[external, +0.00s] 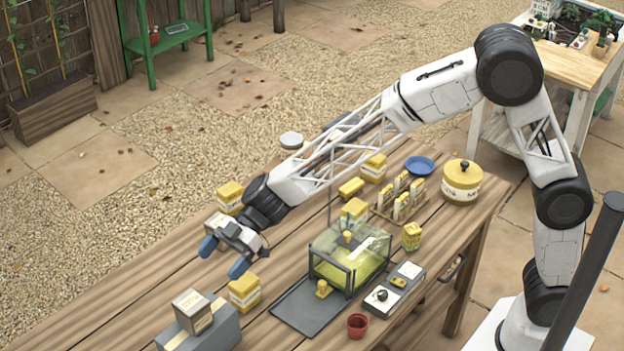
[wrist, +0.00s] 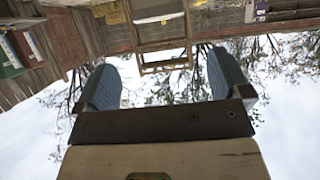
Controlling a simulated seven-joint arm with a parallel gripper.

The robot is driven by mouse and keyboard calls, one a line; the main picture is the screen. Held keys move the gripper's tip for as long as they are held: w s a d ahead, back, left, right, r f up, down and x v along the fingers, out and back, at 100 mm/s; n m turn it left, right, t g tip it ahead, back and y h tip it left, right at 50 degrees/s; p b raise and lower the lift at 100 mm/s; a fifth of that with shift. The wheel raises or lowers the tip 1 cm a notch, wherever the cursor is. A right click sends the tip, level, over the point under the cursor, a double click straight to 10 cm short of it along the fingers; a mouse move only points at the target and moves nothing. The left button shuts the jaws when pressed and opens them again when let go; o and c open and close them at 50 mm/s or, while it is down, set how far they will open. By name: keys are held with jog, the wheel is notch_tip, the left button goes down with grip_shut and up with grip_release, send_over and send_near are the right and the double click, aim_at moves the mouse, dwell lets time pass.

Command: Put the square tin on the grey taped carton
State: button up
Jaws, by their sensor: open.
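A square tin (external: 192,310) with a pale top and a label stands upright on the grey taped carton (external: 226,330) at the front left of the table. The carton has a pale tape strip along its top, and the frame's lower edge is close to it. My gripper (external: 223,257) is open and empty, held apart from the tin, above and behind it in the external view. In the wrist view its two blue fingers (wrist: 162,84) are spread with nothing between them. Neither the tin nor the carton can be made out in the wrist view.
A clear case (external: 350,256) on a dark mat (external: 306,309), a red pot (external: 357,325) and a grey device (external: 395,288) lie further right. Several yellow tins stand behind. The table's left part is clear.

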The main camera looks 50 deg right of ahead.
dwell(0.3)
jog(key=s+d+r+m+h, duration=0.2)
jog(key=s+d+r, duration=0.15)
jog(key=d, duration=0.55)
jog(key=s+d+r+m+h, duration=0.1)
jog(key=s+d+r+m, duration=0.3)
jog(key=d, duration=0.6)
jog(key=s+d+r+m+h, duration=0.1)
jog(key=s+d+h, duration=0.1)
jog(key=s+d, duration=0.5)
jog(key=s+d+m+t+h, duration=0.1)
jog(key=s+d+m+h, duration=0.1)
jog(key=s+d, duration=0.4)
jog(key=s+d+f+m+h, duration=0.1)
jog(key=s+d+m+h, duration=0.2)
jog(key=d, duration=1)
jog(key=s+d+m+t+h, duration=0.1)
jog(key=s+d+m+h, duration=0.2)
jog(key=s+d+m, duration=0.3)
jog(key=s+d, duration=0.3)
jog(key=s, duration=0.1)
jog(key=shift+d+f+t, duration=0.2)
jog(key=shift+d+t, duration=0.1)
dwell(1.9)
